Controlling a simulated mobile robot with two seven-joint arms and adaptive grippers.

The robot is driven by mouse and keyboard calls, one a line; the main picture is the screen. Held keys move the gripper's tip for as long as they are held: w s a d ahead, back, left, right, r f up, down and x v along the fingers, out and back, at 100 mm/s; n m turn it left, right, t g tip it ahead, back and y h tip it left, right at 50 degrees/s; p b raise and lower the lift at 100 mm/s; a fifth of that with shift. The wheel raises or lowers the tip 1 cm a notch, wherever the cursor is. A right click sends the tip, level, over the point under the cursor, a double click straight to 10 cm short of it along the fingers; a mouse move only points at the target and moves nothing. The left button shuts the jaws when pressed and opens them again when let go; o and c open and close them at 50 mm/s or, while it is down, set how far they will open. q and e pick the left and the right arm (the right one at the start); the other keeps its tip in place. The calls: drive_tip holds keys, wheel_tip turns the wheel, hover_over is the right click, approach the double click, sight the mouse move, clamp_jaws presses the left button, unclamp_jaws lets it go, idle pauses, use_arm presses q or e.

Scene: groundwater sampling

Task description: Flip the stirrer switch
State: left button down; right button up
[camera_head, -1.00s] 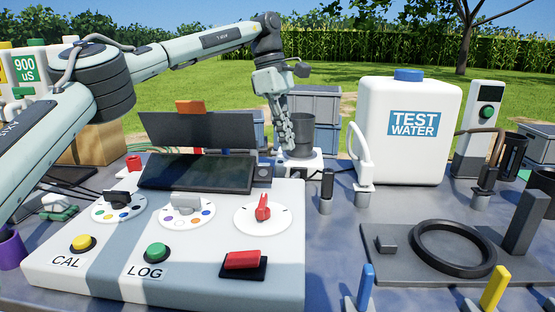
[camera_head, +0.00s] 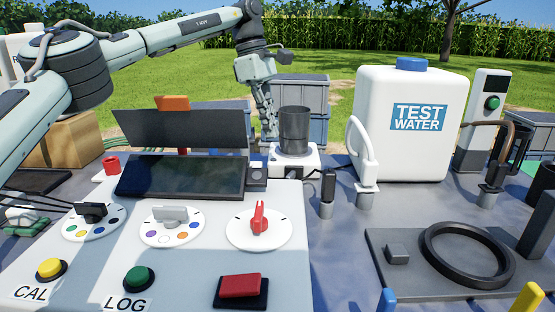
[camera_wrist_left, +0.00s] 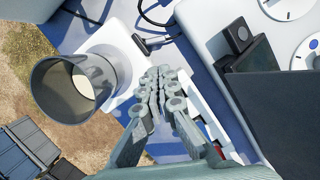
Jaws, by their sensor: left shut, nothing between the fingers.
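The stirrer is a small white box (camera_head: 281,169) behind the control panel, with a dark grey beaker (camera_head: 294,130) on top. In the left wrist view the stirrer (camera_wrist_left: 118,38) and beaker (camera_wrist_left: 62,95) show from above. A dark switch-like part (camera_wrist_left: 141,44) sits at the stirrer's edge there; I cannot tell for certain that it is the switch. My left gripper (camera_head: 270,137) points down just left of the beaker, shut and empty. In the left wrist view its fingertips (camera_wrist_left: 160,73) are together, beside the stirrer's edge and short of the dark part. Contact is unclear. My right gripper is not in view.
The control panel (camera_head: 190,255) with its dark screen (camera_head: 181,177) fills the near left. A white TEST WATER container (camera_head: 405,160) stands right of the stirrer, with a white curved probe (camera_head: 361,155) before it. A dark ring stand (camera_head: 400,285) lies front right.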

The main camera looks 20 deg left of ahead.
sight(280, 167)
use_arm(q)
drive_tip(key=x, duration=0.9)
drive_tip(key=shift+a, duration=0.1)
drive_tip(key=shift+f, duration=0.5)
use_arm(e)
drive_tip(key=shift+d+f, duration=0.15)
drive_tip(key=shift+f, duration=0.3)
use_arm(q)
drive_tip(key=shift+s+d, duration=0.1)
drive_tip(key=shift+d, duration=0.1)
